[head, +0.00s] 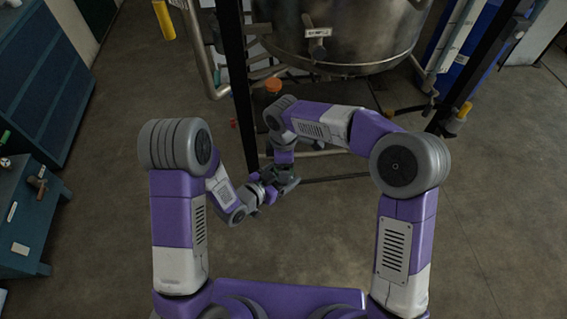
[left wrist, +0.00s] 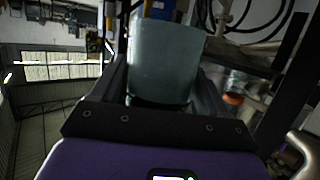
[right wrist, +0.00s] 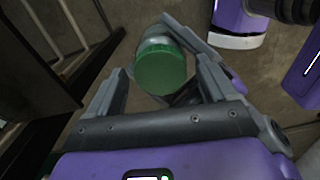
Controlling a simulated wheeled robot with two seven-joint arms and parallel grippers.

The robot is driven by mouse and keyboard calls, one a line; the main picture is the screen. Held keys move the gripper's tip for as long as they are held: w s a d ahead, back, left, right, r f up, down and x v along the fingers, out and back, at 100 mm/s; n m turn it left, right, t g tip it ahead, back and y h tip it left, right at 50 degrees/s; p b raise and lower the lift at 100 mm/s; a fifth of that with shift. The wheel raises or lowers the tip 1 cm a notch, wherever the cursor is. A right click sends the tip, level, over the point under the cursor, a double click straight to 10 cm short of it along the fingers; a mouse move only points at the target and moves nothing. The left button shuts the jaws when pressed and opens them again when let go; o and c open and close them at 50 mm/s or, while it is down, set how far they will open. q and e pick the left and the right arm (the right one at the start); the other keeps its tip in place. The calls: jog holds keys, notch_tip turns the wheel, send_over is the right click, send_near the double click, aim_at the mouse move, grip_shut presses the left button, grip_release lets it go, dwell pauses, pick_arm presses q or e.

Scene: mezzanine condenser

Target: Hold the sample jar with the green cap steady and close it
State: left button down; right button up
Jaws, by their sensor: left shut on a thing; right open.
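The sample jar shows in the left wrist view as a grey-green, see-through body (left wrist: 165,58) between the two fingers of my left gripper (left wrist: 165,85). My left gripper is shut on it. In the right wrist view its round green cap (right wrist: 160,69) faces the camera and sits on the jar mouth; I cannot tell how tight it is. My right gripper (right wrist: 162,80) is open, with one finger on each side of the cap and gaps showing. In the head view both grippers meet low in the middle (head: 272,183), and the arms hide most of the jar.
A large steel vessel (head: 340,35) on a dark frame stands ahead. An orange-topped container (head: 273,85) stands near it and also shows in the left wrist view (left wrist: 232,98). Blue-green cabinets (head: 40,90) line the left. The floor at right (head: 500,220) is clear.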

jog(key=shift+r, duration=2.3)
jog(key=shift+c, duration=0.4)
jog(key=n, duration=0.2)
jog(key=r+n, duration=0.1)
jog(key=n, duration=0.1)
jog(key=shift+a+r, duration=0.1)
jog(key=shift+r, duration=0.05)
notch_tip(320, 180, up, 2)
jog(key=n, duration=0.6)
jog(key=shift+f, duration=3.95)
